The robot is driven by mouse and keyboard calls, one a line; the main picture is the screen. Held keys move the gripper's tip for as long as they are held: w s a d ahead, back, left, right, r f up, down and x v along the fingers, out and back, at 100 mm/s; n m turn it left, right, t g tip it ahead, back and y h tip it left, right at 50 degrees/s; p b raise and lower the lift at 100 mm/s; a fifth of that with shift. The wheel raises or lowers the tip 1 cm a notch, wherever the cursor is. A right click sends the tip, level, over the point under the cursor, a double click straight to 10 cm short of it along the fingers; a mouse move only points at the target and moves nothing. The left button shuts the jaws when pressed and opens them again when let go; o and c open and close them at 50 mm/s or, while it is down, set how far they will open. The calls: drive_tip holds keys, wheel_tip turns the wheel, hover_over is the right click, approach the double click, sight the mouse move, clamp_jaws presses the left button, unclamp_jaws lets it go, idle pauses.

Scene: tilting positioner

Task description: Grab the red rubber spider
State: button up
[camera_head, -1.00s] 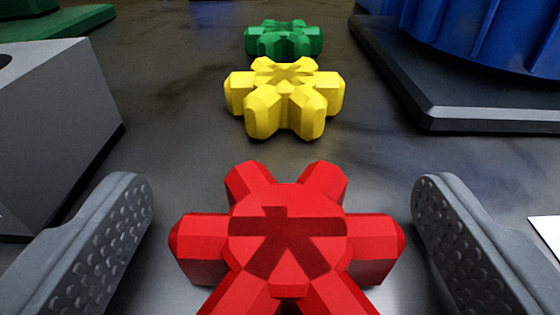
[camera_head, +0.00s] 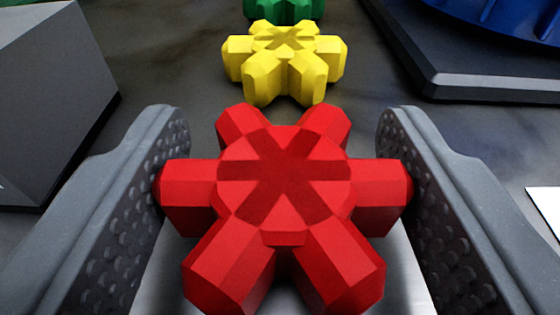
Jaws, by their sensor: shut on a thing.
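The red rubber spider (camera_head: 284,180) is a six-legged star-shaped piece with a recessed pattern on top. It sits in the middle of the head camera view, between the two grey dimpled fingers of my gripper (camera_head: 284,190). The left finger touches its left leg and the right finger touches its right leg, so my gripper is shut on it. I cannot tell whether the spider is lifted off the surface.
A yellow spider (camera_head: 285,62) lies on the dark floor beyond the red one, and a green spider (camera_head: 284,9) is behind that. A grey block (camera_head: 50,100) stands at left. A black base (camera_head: 470,88) with a blue part (camera_head: 500,14) is at right.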

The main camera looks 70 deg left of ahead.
wheel_tip(320, 180, up, 2)
drive_tip(key=shift+r, duration=0.2)
drive_tip(key=shift+s+r+p, duration=0.2)
drive_tip(key=shift+r+p, duration=0.05)
drive_tip(key=shift+p, duration=0.1)
drive_tip(key=s+d+r, duration=0.1)
drive_tip(key=s+d, duration=0.2)
drive_tip(key=s, duration=1)
drive_tip(key=shift+d, duration=0.25)
